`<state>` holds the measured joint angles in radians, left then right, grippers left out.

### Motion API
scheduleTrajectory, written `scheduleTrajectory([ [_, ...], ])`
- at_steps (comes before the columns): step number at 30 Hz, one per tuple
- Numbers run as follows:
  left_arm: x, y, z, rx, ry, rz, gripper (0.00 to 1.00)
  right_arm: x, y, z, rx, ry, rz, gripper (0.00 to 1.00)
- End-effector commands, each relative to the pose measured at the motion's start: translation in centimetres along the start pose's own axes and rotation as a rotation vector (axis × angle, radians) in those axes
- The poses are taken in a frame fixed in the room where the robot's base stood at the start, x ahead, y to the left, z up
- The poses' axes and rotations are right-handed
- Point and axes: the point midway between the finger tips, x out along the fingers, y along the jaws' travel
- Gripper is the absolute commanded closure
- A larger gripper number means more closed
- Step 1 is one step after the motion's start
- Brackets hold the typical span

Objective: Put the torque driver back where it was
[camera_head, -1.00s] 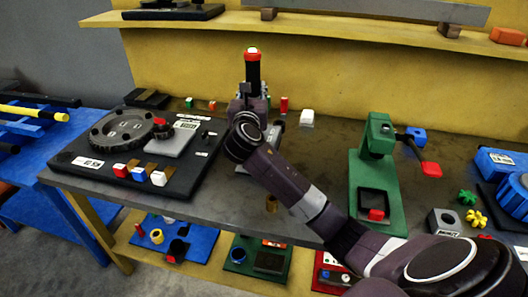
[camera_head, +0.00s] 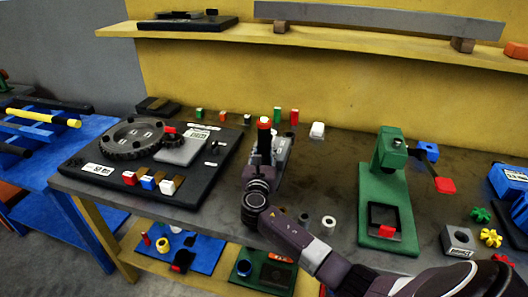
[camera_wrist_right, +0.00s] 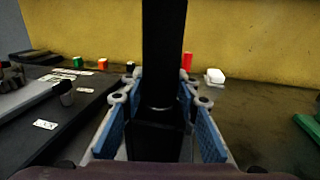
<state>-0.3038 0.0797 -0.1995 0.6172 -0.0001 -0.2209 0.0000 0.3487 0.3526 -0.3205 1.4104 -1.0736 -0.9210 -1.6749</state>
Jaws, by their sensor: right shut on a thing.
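The torque driver (camera_head: 264,141) is a dark upright cylinder with a red-orange cap. My right gripper (camera_head: 261,164) is shut on it, over the middle of the workbench. In the right wrist view the driver's black shaft (camera_wrist_right: 163,55) stands between the blue-padded fingers of the gripper (camera_wrist_right: 162,135). A black block shows below the shaft; I cannot tell whether it is part of the driver or a holder. A grey stand-like piece (camera_head: 283,148) is partly hidden behind the gripper. The driver's lower end is hidden in the head view. My left gripper is not in view.
A black positioner board (camera_head: 185,190) with a toothed disc (camera_head: 135,138) lies left of my right gripper. A green press-like fixture (camera_head: 385,190) stands to the right. Several small coloured blocks and a white block (camera_head: 317,130) line the bench's back. Bench between gripper and fixture is mostly clear.

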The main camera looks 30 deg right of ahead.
Motion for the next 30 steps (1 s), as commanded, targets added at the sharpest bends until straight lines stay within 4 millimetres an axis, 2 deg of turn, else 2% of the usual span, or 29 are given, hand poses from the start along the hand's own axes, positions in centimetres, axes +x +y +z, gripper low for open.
scheduleTrajectory([
  [13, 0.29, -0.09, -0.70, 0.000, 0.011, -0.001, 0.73, 0.04, 0.05, -0.57, 0.002, -0.005, 0.001, 1.00],
  [14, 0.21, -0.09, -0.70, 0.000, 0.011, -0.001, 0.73, -0.01, 0.04, -0.72, 0.001, -0.001, 0.001, 0.68],
  [18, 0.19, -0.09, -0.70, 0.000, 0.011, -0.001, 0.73, -0.01, 0.04, -0.71, 0.001, 0.000, 0.001, 0.54],
  [28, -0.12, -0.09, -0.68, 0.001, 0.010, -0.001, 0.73, -0.01, 0.04, -0.21, 0.002, -0.001, 0.001, 0.54],
  [30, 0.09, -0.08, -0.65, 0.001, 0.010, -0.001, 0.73, -0.64, 0.08, -0.55, 0.001, 0.001, 0.003, 0.54],
])
